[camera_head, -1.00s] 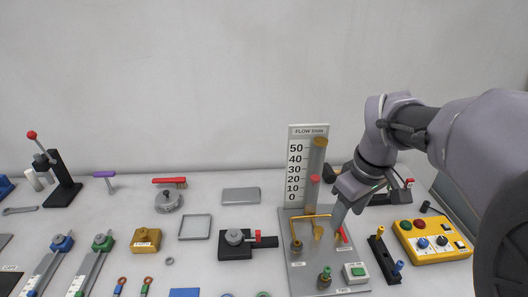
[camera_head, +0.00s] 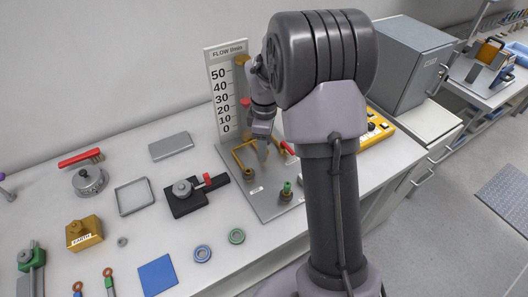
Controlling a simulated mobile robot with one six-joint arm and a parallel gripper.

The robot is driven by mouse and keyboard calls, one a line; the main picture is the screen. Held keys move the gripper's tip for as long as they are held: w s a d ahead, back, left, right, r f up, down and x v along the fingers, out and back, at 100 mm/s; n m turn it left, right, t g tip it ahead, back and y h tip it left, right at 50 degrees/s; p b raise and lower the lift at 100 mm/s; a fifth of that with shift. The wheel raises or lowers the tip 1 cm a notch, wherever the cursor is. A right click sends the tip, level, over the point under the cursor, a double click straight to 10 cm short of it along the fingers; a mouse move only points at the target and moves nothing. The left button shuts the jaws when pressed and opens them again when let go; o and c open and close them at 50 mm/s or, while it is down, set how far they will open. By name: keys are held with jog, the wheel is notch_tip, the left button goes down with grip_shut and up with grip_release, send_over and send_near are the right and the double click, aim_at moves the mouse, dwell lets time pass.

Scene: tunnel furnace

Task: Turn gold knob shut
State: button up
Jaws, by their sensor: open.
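The flow-meter panel has a grey base plate (camera_head: 268,208) and an upright scale board (camera_head: 222,62) marked FLOW l/min. Gold pipework (camera_head: 236,157) runs over the plate at the foot of the board. Gold fittings stand at the pipe, but I cannot clearly tell the gold knob apart from them here; my gripper and arm cover part of this area. My gripper (camera_head: 262,153) is open and points down just right of the gold pipe, close above the plate. Whether it touches the knob cannot be told.
A red-handled lever (camera_head: 288,148) is close right of my gripper. A green-topped valve (camera_head: 286,190) stands nearer the front of the plate. A black block with a red handle (camera_head: 194,195) sits to the left. A yellow control box (camera_head: 376,130) is partly behind my arm.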

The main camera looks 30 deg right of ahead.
jog(key=shift+f, duration=0.35)
grip_shut()
jog(key=shift+r, duration=0.1)
